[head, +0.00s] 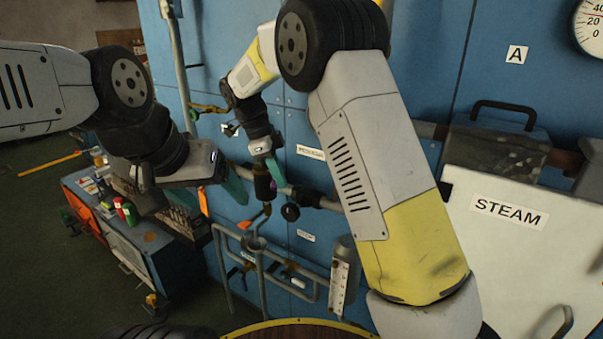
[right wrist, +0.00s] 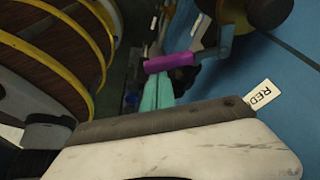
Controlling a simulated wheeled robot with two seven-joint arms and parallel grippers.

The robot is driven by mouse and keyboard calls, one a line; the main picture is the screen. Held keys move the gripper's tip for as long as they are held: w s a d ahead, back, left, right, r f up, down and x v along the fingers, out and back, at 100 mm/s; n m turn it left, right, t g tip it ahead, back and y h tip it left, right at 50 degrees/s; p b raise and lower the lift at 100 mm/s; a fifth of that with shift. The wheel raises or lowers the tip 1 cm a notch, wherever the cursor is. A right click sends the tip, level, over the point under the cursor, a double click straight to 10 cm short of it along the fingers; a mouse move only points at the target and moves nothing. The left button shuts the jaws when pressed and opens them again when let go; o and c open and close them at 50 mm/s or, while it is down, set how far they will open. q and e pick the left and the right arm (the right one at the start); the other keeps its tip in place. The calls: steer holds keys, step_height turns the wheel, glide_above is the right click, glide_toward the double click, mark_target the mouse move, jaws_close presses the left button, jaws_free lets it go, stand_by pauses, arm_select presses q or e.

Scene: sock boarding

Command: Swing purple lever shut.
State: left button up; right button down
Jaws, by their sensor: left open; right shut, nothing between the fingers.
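The purple lever (right wrist: 170,62) shows in the right wrist view as a short purple grip on a grey metal arm, with a dark round fitting above it. In the head view only a small purple patch shows beside the teal fingers, mostly hidden. My right gripper (right wrist: 158,98) has its teal fingers shut and empty, their tips just below the purple grip in the picture; I cannot tell whether they touch it. In the head view the right gripper (head: 275,172) points down at the pipework. My left gripper (head: 232,186) is open, to the left of it, with nothing seen between its fingers.
A blue panel wall (head: 400,30) carries pipes and valves behind the grippers. A white STEAM box (head: 510,255) stands at the right. A blue tool cabinet (head: 130,262) stands at the lower left.

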steer(key=shift+a+m+g, duration=0.4)
steer(key=shift+a+m, duration=0.7)
steer(key=shift+a, duration=0.1)
steer(key=shift+w+a, duration=0.25)
steer(key=shift+a, duration=0.5)
steer(key=shift+w+a, duration=0.2)
steer(key=shift+a, duration=0.7)
steer(key=shift+r, duration=0.15)
